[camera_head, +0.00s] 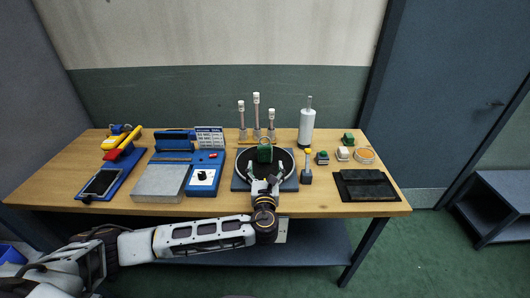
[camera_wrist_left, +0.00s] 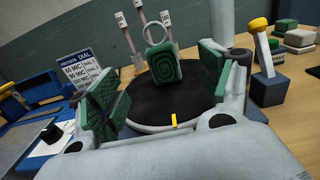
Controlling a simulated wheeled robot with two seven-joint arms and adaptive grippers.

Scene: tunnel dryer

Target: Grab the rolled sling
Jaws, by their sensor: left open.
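The rolled sling looks like a green spiral roll (camera_head: 264,154) on the round black plate (camera_head: 285,162) at the middle of the table. In the left wrist view the roll (camera_wrist_left: 165,69) stands upright with a grey ring on top, beyond the fingertips. My left gripper (camera_head: 265,182) is in front of it, at the near side of the plate. In the left wrist view the green-padded fingers of this gripper (camera_wrist_left: 162,88) are spread wide, one to each side of the roll, with nothing between the pads. My right gripper is not in view.
Three tagged posts (camera_head: 256,115) stand behind the plate, with a white cylinder (camera_head: 307,127) to their right. A yellow-topped post on a block (camera_head: 306,177) is close on the right. A blue dial box (camera_head: 203,178) is on the left. A black tray (camera_head: 345,195) lies front right.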

